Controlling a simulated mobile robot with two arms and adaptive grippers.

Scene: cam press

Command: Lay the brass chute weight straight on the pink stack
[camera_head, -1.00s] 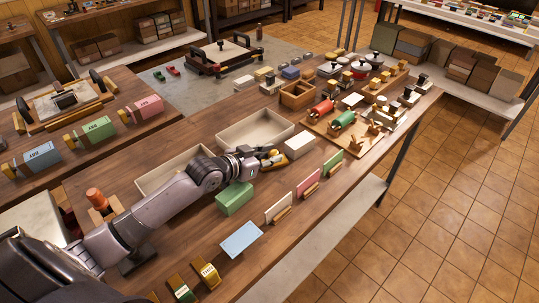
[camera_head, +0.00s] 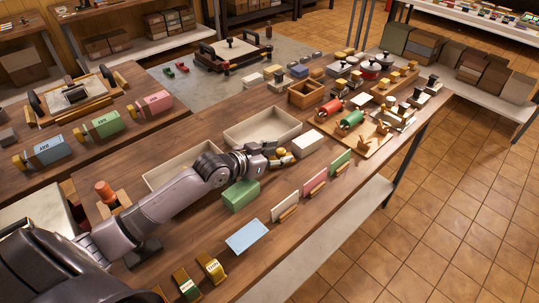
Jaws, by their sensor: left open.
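My left gripper (camera_head: 277,156) is over the middle of the near table, beside a small brass-coloured piece (camera_head: 283,153) and a pale block (camera_head: 308,142). It is open; the fingertips are small, and I cannot tell whether they touch the piece. Other brass-coloured pieces (camera_head: 211,267) lie at the table's near end; I cannot tell which is the chute weight. A thin pink panel (camera_head: 315,182) stands between a white one and a green one along the right edge. A pink labelled block (camera_head: 155,104) is on the left table; I cannot tell which is the pink stack.
A green block (camera_head: 240,195) sits just below my left forearm. Two shallow trays (camera_head: 262,128) lie beyond the arm. A blue sheet (camera_head: 247,236) lies near the right edge. A wooden board (camera_head: 352,132) with red and green rolls stands farther back.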

